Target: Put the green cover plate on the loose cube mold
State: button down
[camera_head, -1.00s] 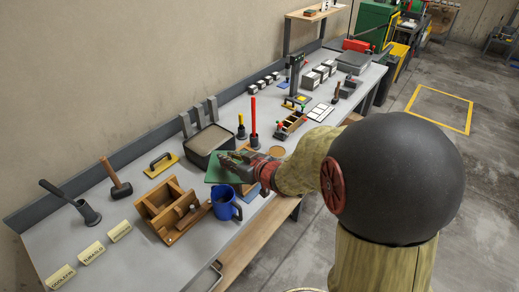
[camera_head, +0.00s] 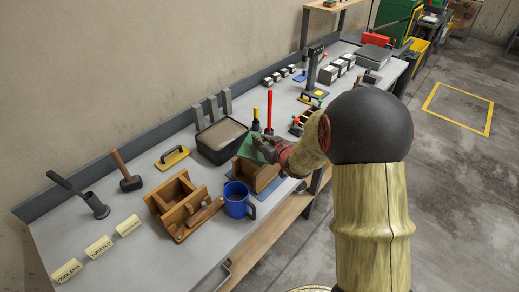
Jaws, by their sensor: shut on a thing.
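The green cover plate (camera_head: 246,151) is held in my gripper (camera_head: 264,148), at the near side of the grey tub. My gripper is shut on the plate's right part, and its fingers are small and partly hidden. A wooden box-shaped mold (camera_head: 256,178) stands on the bench just below the plate and looks like the loose cube mold. The plate overlaps its top in this view. I cannot tell whether they touch. The mold's opening is hidden.
A blue mug (camera_head: 237,200) stands close to the left of the mold. A wooden mold with compartments (camera_head: 183,206) is farther left. A grey tub of sand-coloured material (camera_head: 221,139) sits behind. Red-handled (camera_head: 270,108) and yellow-handled (camera_head: 256,121) tools stand upright nearby.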

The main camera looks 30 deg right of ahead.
jog(key=w+f, duration=0.2)
jog(key=f, duration=0.1)
jog(key=shift+w+d+f+b, duration=0.15)
jog(key=shift+w+d+b, duration=0.15)
jog(key=shift+w+d, duration=0.1)
jog(key=shift+f+b, duration=0.4)
jog(key=shift+f, duration=0.95)
jog(key=shift+f, duration=0.2)
jog(key=c, duration=1.6)
grip_release()
jog(key=shift+c, duration=0.2)
jog(key=shift+r, duration=0.1)
